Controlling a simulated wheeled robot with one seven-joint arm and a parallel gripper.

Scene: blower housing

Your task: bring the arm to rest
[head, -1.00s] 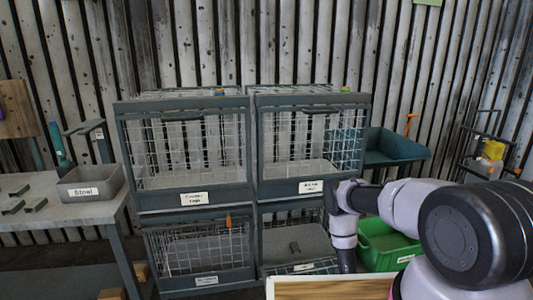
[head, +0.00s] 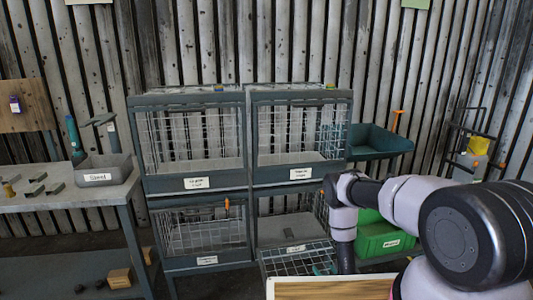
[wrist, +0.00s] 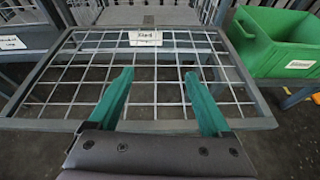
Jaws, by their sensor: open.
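My gripper (wrist: 157,95) shows in the wrist view with its two green fingers apart and nothing between them. It is above a lowered wire-mesh door (wrist: 95,65) of the lower right cage. In the head view that door (head: 292,262) juts out flat from the cage front. My arm reaches in from the right, and its end points down beside the door. In the head view my gripper is mostly hidden, with a bit of green by the door's right side.
Wire cages stand stacked two by two; the upper left cage (head: 193,140) and upper right cage (head: 300,132) look empty. A green bin (head: 385,238) is right of the arm. A workbench (head: 95,200) with a grey tray (head: 103,168) stands left. A wooden-topped surface (head: 330,288) is in front.

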